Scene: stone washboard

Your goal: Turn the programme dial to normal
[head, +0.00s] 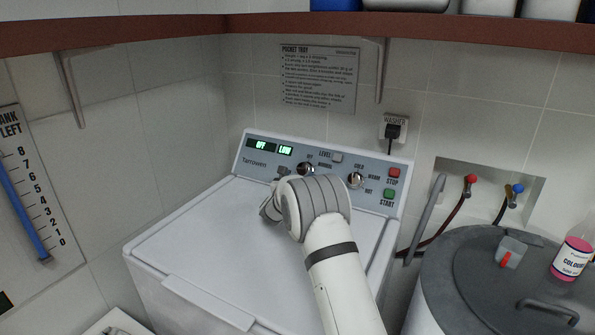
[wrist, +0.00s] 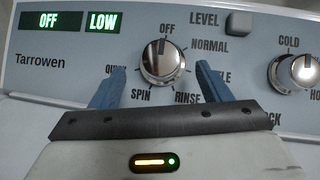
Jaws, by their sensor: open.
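The programme dial (wrist: 160,62) is a round chrome knob on the washer's blue-grey panel, also in the head view (head: 306,169). Its dark pointer mark faces up to OFF. The NORMAL label (wrist: 210,46) is at its upper right. RINSE and SPIN show below it; the labels at its left and right are partly hidden by my fingers. My gripper (wrist: 160,69) is open, with one blue finger on each side of the dial and a visible gap to it in the picture. Whether the fingertips reach the knob's depth I cannot tell.
The left displays read OFF (wrist: 52,22) and LOW (wrist: 103,22). A LEVEL button (wrist: 238,22) and a temperature dial (wrist: 298,70) sit to the right. Red STOP (head: 394,173) and green START (head: 389,194) buttons are at the panel's right end. A shelf (head: 250,21) runs above.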

